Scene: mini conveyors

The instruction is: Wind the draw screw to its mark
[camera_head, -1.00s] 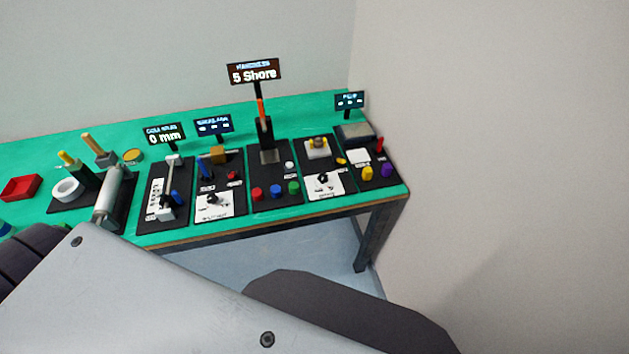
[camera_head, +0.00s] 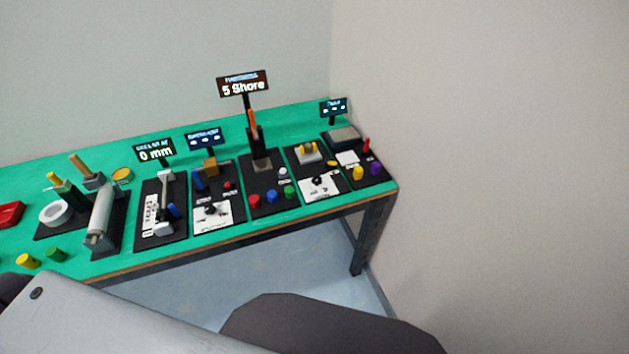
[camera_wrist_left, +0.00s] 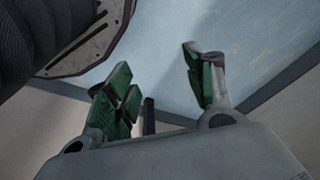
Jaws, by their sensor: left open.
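The draw screw station (camera_head: 150,238) seems to be the black board with a long screw or rod between two grey end blocks, a white scale strip and a blue part. Its sign (camera_head: 155,150) stands behind it and reads 0 mm. The mark is too small to make out. My left gripper (camera_wrist_left: 158,82) shows in the left wrist view with its green-padded fingers apart and nothing between them. Only floor and wall lie beyond it, away from the bench. Neither gripper shows in the head view.
The green bench (camera_head: 225,238) holds several other stations. A grey roller (camera_head: 101,216) stands left of the screw board. A board with a dial (camera_head: 211,209) stands right of it. Yellow (camera_head: 27,261) and green (camera_head: 56,254) cylinders are near the front left. Floor in front is clear.

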